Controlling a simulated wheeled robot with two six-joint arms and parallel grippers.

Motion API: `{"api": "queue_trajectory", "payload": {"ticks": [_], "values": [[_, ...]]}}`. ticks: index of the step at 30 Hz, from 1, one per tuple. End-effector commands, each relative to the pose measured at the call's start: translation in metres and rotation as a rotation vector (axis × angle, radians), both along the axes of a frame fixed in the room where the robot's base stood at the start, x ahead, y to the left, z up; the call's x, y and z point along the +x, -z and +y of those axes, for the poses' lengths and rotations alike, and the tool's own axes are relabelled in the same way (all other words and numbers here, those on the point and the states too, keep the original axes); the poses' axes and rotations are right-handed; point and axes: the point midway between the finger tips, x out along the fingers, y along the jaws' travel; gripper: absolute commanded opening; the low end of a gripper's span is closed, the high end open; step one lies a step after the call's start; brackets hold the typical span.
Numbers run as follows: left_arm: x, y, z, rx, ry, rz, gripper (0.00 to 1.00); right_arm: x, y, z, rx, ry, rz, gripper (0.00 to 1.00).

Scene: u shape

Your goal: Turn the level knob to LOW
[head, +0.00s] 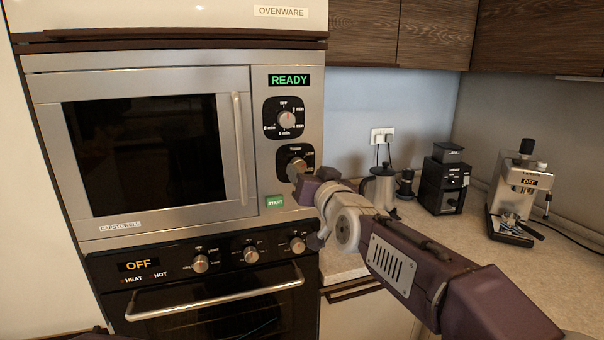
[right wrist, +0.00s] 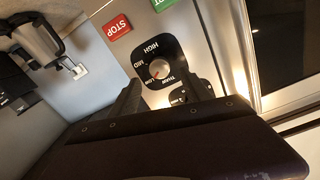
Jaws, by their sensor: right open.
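The level knob (head: 296,165) is the lower round knob on the microwave's control strip, just above the green START button (head: 275,201). In the right wrist view the level knob (right wrist: 160,69) sits on a black plate marked THAW, LOW, MID and HIGH. A small reddish mark on its edge appears to lie by LOW. My right gripper (head: 307,183) is just in front of and below this knob and partly covers its plate. In the right wrist view the gripper (right wrist: 183,80) is open, its fingers apart and empty. My left gripper is out of view.
The upper knob (head: 286,119) is above the level knob. A red STOP button (right wrist: 117,28) is beside the level plate. The microwave door handle (head: 240,148) is to the left. Oven knobs (head: 250,254) lie below. A kettle (head: 383,187) and coffee machines stand on the right counter.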

Motion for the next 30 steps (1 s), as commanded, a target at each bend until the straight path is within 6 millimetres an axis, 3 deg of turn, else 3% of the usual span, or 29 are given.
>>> {"api": "queue_trajectory", "payload": {"ticks": [3, 8, 17, 20, 23, 25, 28, 30], "values": [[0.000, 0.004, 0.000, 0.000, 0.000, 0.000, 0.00, -0.022, -0.001, -0.007, 0.002, 0.000, -0.002, 0.56], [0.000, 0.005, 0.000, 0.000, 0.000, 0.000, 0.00, -0.035, -0.001, -0.011, 0.001, 0.000, -0.001, 0.56], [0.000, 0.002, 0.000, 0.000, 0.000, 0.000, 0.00, -0.036, -0.003, -0.013, 0.001, 0.004, -0.001, 0.56], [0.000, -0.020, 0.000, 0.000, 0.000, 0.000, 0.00, -0.025, -0.015, -0.043, -0.006, 0.066, 0.021, 0.56], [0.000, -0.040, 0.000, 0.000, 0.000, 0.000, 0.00, -0.022, 0.051, -0.084, -0.073, 0.137, 0.199, 0.56], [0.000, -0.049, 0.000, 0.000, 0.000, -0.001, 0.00, -0.038, 0.113, -0.108, -0.130, 0.162, 0.371, 0.56], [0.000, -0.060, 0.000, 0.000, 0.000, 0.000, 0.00, -0.081, 0.196, -0.133, -0.202, 0.171, 0.627, 0.56], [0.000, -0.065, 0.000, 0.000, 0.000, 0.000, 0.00, -0.123, 0.247, -0.146, -0.243, 0.166, 0.804, 0.56]]}}
